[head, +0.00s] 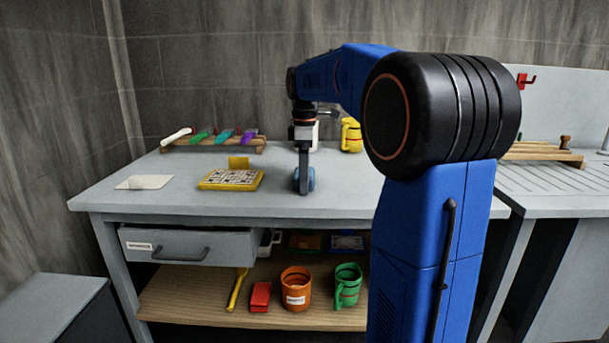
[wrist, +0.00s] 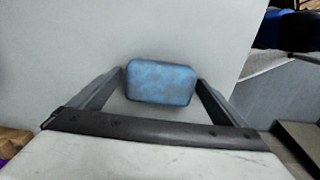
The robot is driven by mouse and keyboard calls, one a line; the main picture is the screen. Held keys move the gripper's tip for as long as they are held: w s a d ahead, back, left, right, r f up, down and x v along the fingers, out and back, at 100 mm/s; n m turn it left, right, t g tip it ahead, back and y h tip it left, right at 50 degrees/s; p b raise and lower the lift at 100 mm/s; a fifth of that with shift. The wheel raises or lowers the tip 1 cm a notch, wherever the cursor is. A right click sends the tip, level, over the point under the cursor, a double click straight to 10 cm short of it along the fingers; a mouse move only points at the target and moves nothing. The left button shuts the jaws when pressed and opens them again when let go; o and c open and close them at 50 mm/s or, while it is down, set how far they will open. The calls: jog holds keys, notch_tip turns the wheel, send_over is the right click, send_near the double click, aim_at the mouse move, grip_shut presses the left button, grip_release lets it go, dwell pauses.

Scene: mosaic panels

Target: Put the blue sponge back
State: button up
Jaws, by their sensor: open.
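The blue sponge (wrist: 160,82) is a rounded block on the grey worktop. In the wrist view it lies between the two open fingers of my gripper (wrist: 160,88), with a narrow gap showing on each side. In the head view the sponge (head: 311,178) shows only in part behind my gripper (head: 303,187), which points straight down at the worktop near its front edge.
A yellow mosaic panel (head: 231,180) and a white sheet (head: 144,182) lie left of my gripper. Below are a slightly open drawer (head: 190,247) and a wooden shelf (head: 190,300) with orange and green mugs.

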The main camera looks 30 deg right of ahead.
notch_tip(320, 180, up, 12)
jog(key=s+a+f+m+t, duration=0.1)
jog(key=s+a+f+m, duration=0.2)
jog(key=s+a+f, duration=0.35)
jog(key=s+a+f+m+t, duration=0.1)
jog(key=s+a+f+m, duration=0.25)
jog(key=s, duration=0.55)
jog(key=s+a+f+m+t, duration=0.1)
jog(key=s+a+f+m, duration=0.1)
jog(key=s+f, duration=0.5)
jog(key=s+a+f+m+t, duration=0.1)
jog(key=s+a+f+m, duration=0.1)
jog(key=s+f, duration=0.5)
notch_tip(320, 180, down, 4)
jog(key=shift+s+a+r+m+t, duration=0.15)
jog(key=shift+s+a+m+t, duration=0.25)
jog(key=shift+a, duration=0.5)
